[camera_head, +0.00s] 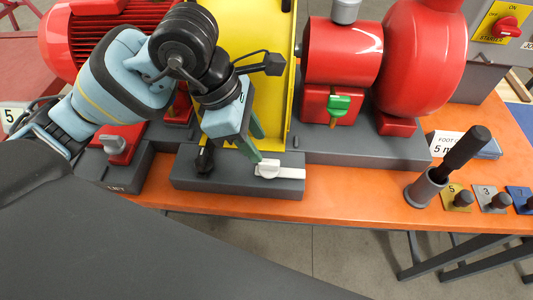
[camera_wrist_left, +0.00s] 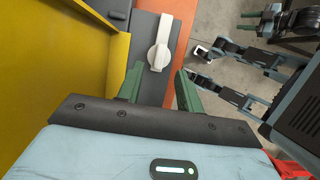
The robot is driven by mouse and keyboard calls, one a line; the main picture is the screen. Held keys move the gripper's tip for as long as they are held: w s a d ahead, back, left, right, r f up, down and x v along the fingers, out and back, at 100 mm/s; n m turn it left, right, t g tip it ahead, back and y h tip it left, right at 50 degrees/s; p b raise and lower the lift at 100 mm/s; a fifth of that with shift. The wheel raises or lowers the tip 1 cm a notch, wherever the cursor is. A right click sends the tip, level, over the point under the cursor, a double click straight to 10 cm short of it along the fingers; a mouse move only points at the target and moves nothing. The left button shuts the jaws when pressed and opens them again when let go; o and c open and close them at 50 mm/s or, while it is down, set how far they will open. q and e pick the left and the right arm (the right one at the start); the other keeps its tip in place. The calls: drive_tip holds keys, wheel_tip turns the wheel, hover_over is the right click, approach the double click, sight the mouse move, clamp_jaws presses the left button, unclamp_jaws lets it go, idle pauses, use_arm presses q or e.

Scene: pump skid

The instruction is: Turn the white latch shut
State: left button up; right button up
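The white latch (camera_head: 275,169) sits on top of a dark grey block (camera_head: 228,184) near the orange bench's front edge. Its round hub is at the left and its handle points right in the head view. In the left wrist view the latch (camera_wrist_left: 160,45) lies beyond the fingers, roughly centred between them. My left gripper (camera_head: 254,146) is above the block, just behind the latch. In the left wrist view its green fingers (camera_wrist_left: 160,86) are spread with nothing between them. The fingers look apart from the latch.
A yellow panel (camera_head: 262,30) stands close behind the left gripper. A dark knob (camera_head: 205,160) is left of the latch. A red pump (camera_head: 342,50) with a green handle (camera_head: 339,104) is behind right. A dark bar stands in a cup (camera_head: 425,188) at right.

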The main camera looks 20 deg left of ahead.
sight(269, 161)
use_arm(q)
drive_tip(key=x, duration=0.5)
drive_tip(key=shift+d+f, duration=0.15)
drive_tip(key=shift+f, duration=0.15)
clamp_jaws()
